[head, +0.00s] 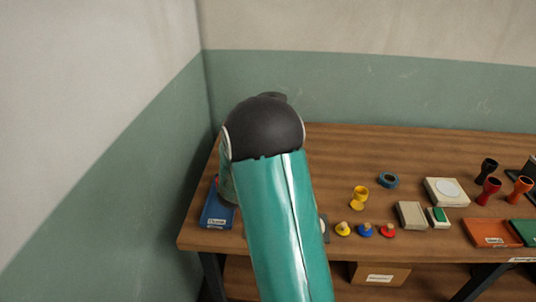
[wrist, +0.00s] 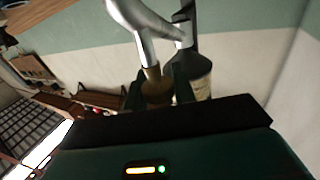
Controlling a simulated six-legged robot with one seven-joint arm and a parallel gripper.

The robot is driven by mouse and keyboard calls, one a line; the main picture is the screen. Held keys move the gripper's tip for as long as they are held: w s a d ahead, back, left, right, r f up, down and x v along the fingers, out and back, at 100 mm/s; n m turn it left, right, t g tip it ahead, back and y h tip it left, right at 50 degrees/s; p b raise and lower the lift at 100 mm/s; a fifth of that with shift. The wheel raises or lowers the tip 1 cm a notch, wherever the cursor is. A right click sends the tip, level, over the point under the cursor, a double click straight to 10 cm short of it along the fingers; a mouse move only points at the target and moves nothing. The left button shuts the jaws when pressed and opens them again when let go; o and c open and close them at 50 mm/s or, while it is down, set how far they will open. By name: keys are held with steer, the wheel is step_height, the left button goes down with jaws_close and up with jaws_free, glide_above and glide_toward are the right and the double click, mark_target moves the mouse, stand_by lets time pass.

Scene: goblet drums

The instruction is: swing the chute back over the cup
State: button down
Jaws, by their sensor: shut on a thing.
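In the wrist view, my gripper (wrist: 158,78) is shut on a brownish, brass-like grip (wrist: 154,88) between its dark fingers. A shiny silver curved piece (wrist: 138,30), which looks like the chute or its arm, rises from this grip and branches right. Behind it is a dark rounded container (wrist: 196,78) with a pale label; I cannot tell whether this is the cup. In the head view, my teal arm hides the gripper and the chute.
A wooden table (head: 320,150) stands against the walls. A blue labelled bin (head: 217,211) is at its left end.

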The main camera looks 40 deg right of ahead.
steer(key=shift+w, duration=0.1)
steer(key=c, duration=1.1)
jaws_free()
steer(key=shift+w+f, duration=0.15)
steer(key=shift+c, duration=0.2)
steer(key=shift+s, duration=0.2)
steer(key=v, duration=1.4)
steer(key=shift+d, duration=0.1)
